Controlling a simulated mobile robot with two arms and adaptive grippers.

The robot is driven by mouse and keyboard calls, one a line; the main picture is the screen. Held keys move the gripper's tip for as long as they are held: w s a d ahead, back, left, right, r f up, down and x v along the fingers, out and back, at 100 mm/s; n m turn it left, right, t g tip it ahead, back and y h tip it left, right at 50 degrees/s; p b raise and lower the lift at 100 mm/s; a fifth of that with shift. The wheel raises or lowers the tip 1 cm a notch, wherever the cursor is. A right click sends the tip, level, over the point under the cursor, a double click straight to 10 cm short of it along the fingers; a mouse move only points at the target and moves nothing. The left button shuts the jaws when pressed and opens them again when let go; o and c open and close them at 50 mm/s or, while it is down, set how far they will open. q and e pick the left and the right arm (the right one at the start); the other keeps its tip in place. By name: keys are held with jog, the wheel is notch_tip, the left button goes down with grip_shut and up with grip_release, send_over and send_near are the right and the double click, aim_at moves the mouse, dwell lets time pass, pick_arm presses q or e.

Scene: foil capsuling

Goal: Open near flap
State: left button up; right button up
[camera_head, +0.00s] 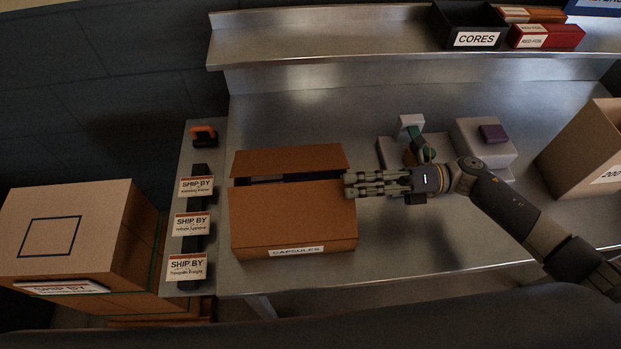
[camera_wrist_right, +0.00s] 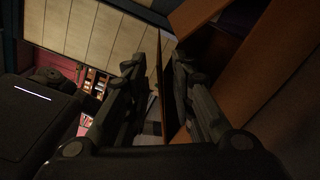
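The open-topped brown cardboard box marked CAPSULES (camera_head: 292,230) stands on the metal bench in the head view. Its far flap (camera_head: 290,160) is tilted up. The near flap (camera_head: 285,205) slopes over the front part, and a dark gap shows between the two flaps. My right gripper (camera_head: 350,183) is at the box's right edge, fingers pointing left. In the right wrist view its fingers (camera_wrist_right: 155,85) are spread on either side of a thin brown cardboard panel (camera_wrist_right: 160,88). I cannot tell which flap this panel is, or whether the fingers touch it. My left gripper is out of view.
Left of the box are several SHIP BY cards (camera_head: 192,225) on a rack, and a large carton (camera_head: 65,235). A small grey device (camera_head: 412,127) and a white block with a purple top (camera_head: 485,145) stand behind my right arm. Another open carton (camera_head: 590,150) is at right.

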aim_at(313, 188)
jog(key=a+p, duration=0.1)
jog(key=a, duration=0.3)
jog(key=a+p, duration=0.2)
jog(key=a, duration=0.1)
jog(key=shift+a+r, duration=0.2)
jog(key=shift+a, duration=0.2)
jog(key=shift+a+f, duration=0.15)
jog(key=shift+a, duration=0.4)
grip_shut()
